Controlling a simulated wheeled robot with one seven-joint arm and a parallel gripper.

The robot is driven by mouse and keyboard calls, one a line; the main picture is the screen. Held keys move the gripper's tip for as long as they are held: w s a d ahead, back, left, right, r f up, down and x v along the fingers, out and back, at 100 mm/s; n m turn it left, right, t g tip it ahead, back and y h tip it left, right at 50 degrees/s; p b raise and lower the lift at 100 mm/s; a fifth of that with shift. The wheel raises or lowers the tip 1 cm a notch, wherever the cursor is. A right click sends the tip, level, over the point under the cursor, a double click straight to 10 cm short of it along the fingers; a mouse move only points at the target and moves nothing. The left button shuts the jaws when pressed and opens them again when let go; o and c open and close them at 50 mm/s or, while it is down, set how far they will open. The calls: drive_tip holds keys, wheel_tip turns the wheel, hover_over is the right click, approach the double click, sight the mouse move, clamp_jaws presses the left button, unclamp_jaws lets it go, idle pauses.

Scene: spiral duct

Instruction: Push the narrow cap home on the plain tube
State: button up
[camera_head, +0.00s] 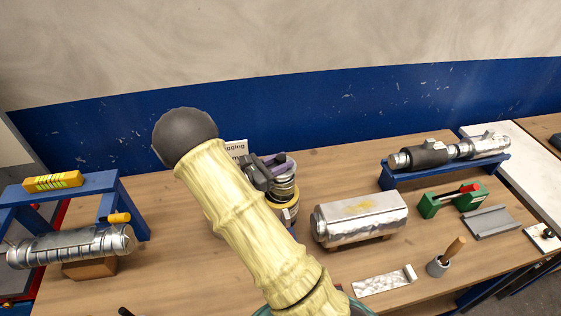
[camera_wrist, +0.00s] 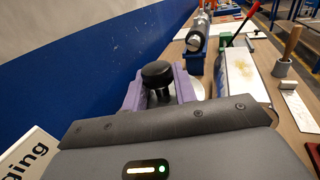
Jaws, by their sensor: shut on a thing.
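My gripper (camera_head: 268,168) is shut, low over an upright metal piece (camera_head: 285,192) on the bench. In the wrist view its purple fingers (camera_wrist: 160,92) stand either side of a black round knob (camera_wrist: 157,72) on a stem, apparently the cap's handle. The upright piece has stacked silvery bands and a yellow band lower down. My forearm hides its left side and foot. I cannot tell where cap ends and tube begins, or whether a gap remains between them.
A foil-wrapped cylinder (camera_head: 360,217) lies right of the upright piece. A jointed duct rests on a blue cradle (camera_head: 440,172) at the back right. A ribbed duct (camera_head: 70,247) lies at left by a blue stand (camera_head: 98,184). A sign (camera_wrist: 28,157) stands close by the gripper.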

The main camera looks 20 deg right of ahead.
drive_tip(key=shift+f+b, duration=0.85)
drive_tip(key=shift+f, duration=0.55)
drive_tip(key=o, duration=1.1)
drive_tip(key=s+a+b, duration=0.1)
drive_tip(key=a, duration=0.4)
drive_tip(key=s+a+b, duration=0.1)
drive_tip(key=a+b, duration=0.1)
drive_tip(key=a, duration=0.4)
drive_tip(key=a+b, duration=0.2)
drive_tip(key=a, duration=0.4)
drive_tip(key=shift+s+a, duration=0.15)
drive_tip(key=shift+s, duration=0.25)
